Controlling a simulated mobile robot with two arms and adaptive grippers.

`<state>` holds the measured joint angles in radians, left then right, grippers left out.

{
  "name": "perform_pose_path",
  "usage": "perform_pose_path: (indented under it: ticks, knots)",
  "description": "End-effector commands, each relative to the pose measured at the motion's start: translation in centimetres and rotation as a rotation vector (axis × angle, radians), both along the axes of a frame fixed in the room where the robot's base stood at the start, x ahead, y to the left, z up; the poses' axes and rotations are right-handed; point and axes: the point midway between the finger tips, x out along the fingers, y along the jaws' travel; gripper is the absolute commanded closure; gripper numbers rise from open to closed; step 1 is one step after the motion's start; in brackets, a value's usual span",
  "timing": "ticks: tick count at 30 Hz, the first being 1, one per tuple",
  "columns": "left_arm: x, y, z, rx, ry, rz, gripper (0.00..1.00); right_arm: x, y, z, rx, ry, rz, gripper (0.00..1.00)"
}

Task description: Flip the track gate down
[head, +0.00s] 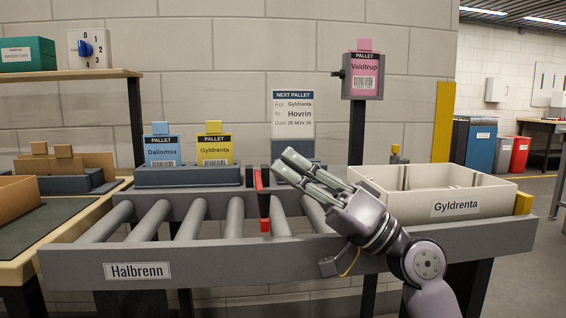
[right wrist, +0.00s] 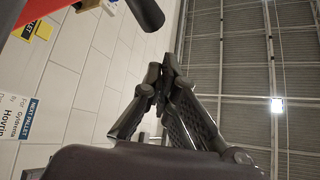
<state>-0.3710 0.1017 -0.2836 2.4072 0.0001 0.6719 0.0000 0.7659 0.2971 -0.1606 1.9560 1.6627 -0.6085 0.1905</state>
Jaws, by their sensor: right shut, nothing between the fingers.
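The track gate (head: 264,204), a narrow red and black bar, stands upright across the middle of the roller track (head: 180,248). My right gripper (head: 283,162) is shut and empty, with its fingertips just right of the gate's top in the head view. I cannot tell whether they touch it. The right wrist view shows the closed fingers (right wrist: 166,75), with a red part at the upper left edge and a dark rounded bar at the top. My left gripper is not in view.
A cream crate (head: 455,209) labelled Gyldrenta sits on the track's right end. Blue Dallomsa (head: 162,150) and yellow Gyldrenta (head: 214,149) tags stand behind the rollers. A pink Valdtrup tag (head: 363,76) hangs on a post. The rollers left of the gate are clear.

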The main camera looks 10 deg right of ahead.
Motion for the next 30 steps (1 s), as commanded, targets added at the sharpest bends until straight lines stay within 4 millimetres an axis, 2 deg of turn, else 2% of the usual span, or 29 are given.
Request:
perform_pose_path:
  ticks: [9, 14, 19, 30]
  knots:
    - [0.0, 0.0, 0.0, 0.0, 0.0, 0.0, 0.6, -2.4, -5.1, -3.8, -0.001, 0.003, -0.003, 1.0]
    - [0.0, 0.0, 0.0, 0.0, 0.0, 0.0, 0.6, -3.2, -6.9, -5.0, 0.001, 0.001, -0.002, 1.0]
    - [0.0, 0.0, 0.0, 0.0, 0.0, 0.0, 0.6, -3.7, -7.6, -5.5, 0.0, -0.002, -0.002, 1.0]
    - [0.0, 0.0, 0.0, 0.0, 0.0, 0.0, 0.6, -3.7, -7.7, -5.5, 0.0, -0.001, -0.001, 1.0]
